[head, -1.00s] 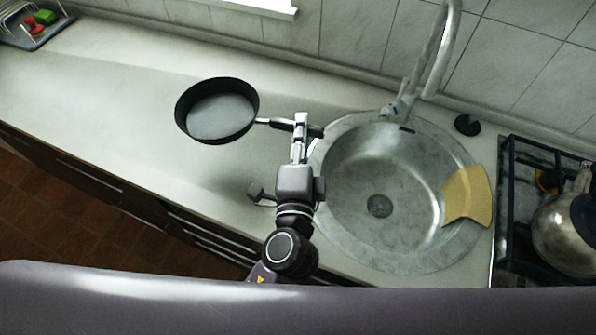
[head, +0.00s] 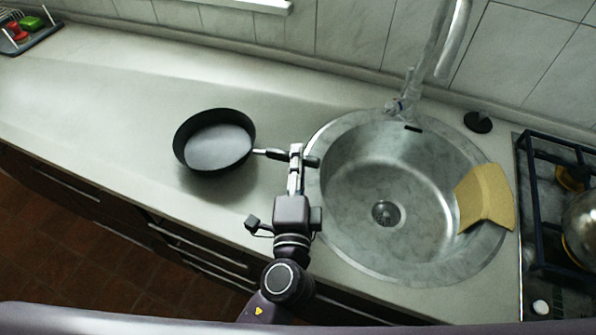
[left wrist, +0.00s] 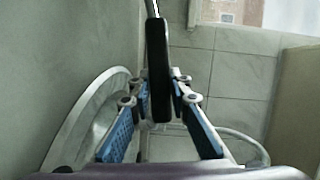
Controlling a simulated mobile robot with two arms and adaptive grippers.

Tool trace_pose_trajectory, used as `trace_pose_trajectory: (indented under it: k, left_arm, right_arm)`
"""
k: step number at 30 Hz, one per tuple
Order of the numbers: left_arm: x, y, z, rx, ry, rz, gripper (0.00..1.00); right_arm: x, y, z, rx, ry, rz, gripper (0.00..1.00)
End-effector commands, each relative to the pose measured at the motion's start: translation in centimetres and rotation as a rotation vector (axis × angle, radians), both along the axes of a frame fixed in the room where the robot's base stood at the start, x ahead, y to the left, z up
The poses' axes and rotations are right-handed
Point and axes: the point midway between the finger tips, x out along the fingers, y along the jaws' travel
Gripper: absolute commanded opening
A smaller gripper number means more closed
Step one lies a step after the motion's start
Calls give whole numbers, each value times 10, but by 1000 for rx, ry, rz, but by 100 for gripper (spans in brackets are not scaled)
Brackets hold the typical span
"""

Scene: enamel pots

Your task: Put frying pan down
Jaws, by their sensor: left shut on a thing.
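The black frying pan (head: 216,147) is upright and roughly level over the counter (head: 110,100), left of the sink. Its handle points right. My left gripper (head: 297,158) is shut on the handle beside the sink's left rim. In the left wrist view the dark handle (left wrist: 158,65) stands between the blue-padded fingers. A soft shadow lies on the counter just below the pan. I cannot tell whether the pan's base touches the counter. My right gripper is in neither view.
The round steel sink (head: 345,240) has a tap (head: 430,70) behind it and a yellow cloth-like piece (head: 485,198) over its right rim. A stove (head: 548,220) with a metal kettle (head: 582,230) is far right. A dish rack (head: 35,35) is far left. The counter left of the pan is clear.

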Motion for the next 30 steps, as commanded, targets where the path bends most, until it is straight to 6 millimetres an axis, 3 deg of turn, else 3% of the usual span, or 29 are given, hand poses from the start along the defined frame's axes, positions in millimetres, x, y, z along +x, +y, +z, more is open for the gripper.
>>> trace_pose_trajectory:
  k: [1, 5, 16, 17, 21, 30]
  left_arm:
    - [1, 0, -10, 6, -6, -1, 0]
    - [1, 0, -23, 6, -7, 0, 0]
    - [1, 0, -24, 6, -6, -1, 0]
    - [0, 0, -27, 0, 0, 0, 18]
    - [0, 0, -26, 0, 0, 0, 34]
    - [0, 0, -25, 0, 0, 0, 34]
  right_arm:
    - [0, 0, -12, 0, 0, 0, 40]
    - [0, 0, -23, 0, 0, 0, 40]
    - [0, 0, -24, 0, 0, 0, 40]
    - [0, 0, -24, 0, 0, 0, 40]
    - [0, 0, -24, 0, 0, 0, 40]
    - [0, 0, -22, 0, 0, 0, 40]
